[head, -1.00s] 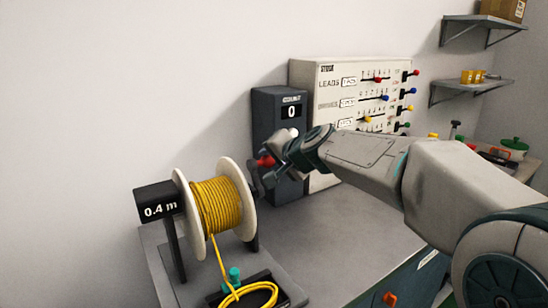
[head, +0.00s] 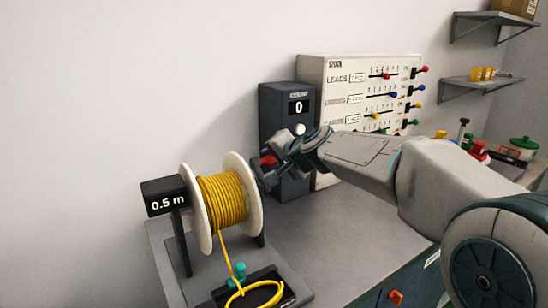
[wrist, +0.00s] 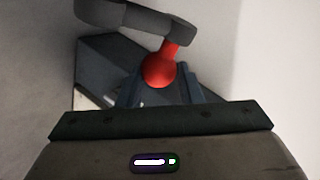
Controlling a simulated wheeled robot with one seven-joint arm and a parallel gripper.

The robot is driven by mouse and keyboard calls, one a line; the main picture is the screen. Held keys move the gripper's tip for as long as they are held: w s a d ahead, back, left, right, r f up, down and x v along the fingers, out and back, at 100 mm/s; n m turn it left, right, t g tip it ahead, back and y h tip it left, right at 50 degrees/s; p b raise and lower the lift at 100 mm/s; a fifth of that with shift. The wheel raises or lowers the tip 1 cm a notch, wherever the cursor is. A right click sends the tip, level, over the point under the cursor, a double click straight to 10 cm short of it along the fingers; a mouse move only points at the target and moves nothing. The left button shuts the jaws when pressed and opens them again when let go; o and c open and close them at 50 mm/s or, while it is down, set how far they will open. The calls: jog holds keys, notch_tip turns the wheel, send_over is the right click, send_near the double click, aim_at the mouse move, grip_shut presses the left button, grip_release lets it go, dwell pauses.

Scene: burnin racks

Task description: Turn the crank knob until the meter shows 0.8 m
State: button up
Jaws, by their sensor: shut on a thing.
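The meter (head: 166,196) is a dark box left of the spool and reads 0.5 m. The spool (head: 257,200) has white flanges and is wound with yellow cable (head: 221,201), which runs down to a loop on the bench. The red crank knob (head: 267,161) is at the spool's right side, partly hidden by my gripper (head: 270,174). In the wrist view the red knob (wrist: 159,70) sits between my fingers at the end of a dark crank arm (wrist: 135,18). My gripper is shut on the knob.
A dark counter box (head: 273,110) showing 0 stands close behind my gripper. A pale panel with coloured sliders (head: 345,75) is behind it. A teal clamp-like part (head: 238,270) stands at the front. The grey bench top (head: 325,235) is clear in the middle.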

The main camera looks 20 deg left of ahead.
jog(key=shift+s+a+f, duration=0.15)
jog(key=shift+a+f, duration=0.05)
jog(key=shift+f, duration=0.05)
jog(key=shift+w+a+f+b, duration=0.2)
jog(key=shift+f+b, duration=0.25)
jog(key=shift+f, duration=0.15)
jog(key=shift+w+a+f+b, duration=0.2)
jog(key=shift+f+b, duration=0.2)
jog(key=shift+f, duration=0.15)
jog(key=shift+r, duration=0.1)
notch_tip(320, 180, down, 3)
jog(key=b, duration=0.2)
jog(key=shift+r+b, duration=0.2)
jog(key=shift+b, duration=0.15)
